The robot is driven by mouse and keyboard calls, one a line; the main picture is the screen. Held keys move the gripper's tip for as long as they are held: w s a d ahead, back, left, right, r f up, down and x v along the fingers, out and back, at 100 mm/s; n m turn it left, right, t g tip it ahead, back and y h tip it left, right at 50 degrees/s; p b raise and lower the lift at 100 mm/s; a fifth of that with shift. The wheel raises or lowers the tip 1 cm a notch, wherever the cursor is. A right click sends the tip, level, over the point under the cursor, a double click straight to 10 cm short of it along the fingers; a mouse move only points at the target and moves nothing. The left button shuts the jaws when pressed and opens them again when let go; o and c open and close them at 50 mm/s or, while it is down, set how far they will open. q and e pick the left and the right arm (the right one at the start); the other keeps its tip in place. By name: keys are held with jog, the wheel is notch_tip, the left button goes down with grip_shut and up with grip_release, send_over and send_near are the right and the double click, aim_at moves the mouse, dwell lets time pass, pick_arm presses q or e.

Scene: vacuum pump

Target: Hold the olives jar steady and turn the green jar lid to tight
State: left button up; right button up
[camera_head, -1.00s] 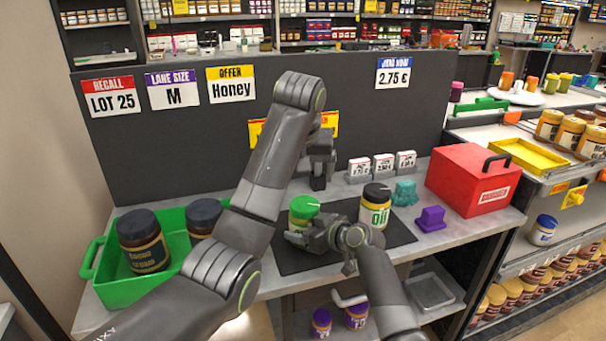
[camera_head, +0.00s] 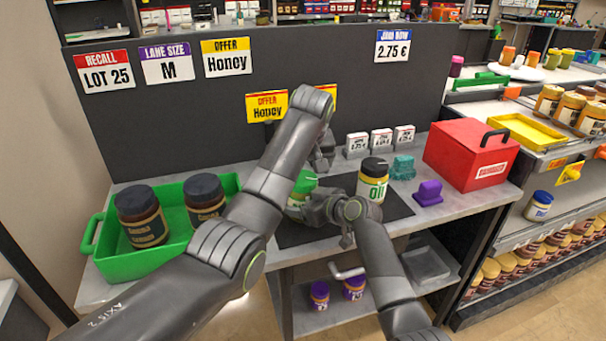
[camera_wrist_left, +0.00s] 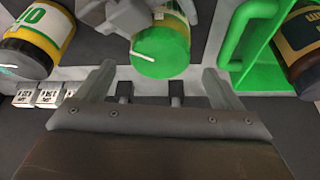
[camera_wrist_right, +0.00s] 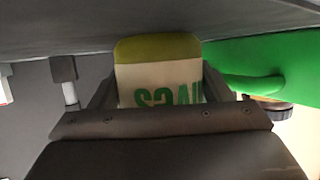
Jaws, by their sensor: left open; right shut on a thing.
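The olives jar has a green lid (camera_head: 306,183) and stands on the dark mat (camera_head: 398,204). My right gripper (camera_head: 314,208) is shut on its body from the front right. In the right wrist view the jar's pale label with green letters (camera_wrist_right: 160,88) sits between the fingers. My left gripper (camera_head: 323,160) is open, behind and above the jar, partly hidden by my left arm. In the left wrist view the green lid (camera_wrist_left: 160,55) with a white line lies ahead of the open fingers (camera_wrist_left: 160,78), not clasped. The lid's thread is hidden.
A black-lidded jar (camera_head: 372,185) stands close to the right. Teal (camera_head: 403,167) and purple (camera_head: 428,193) blocks and a red box (camera_head: 465,160) are further right. A green crate (camera_head: 120,265) with two dark jars is at left. Small price cards (camera_head: 381,142) stand behind.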

aim_at(303, 178)
pick_arm(q)
jog(key=shift+x, duration=1.6)
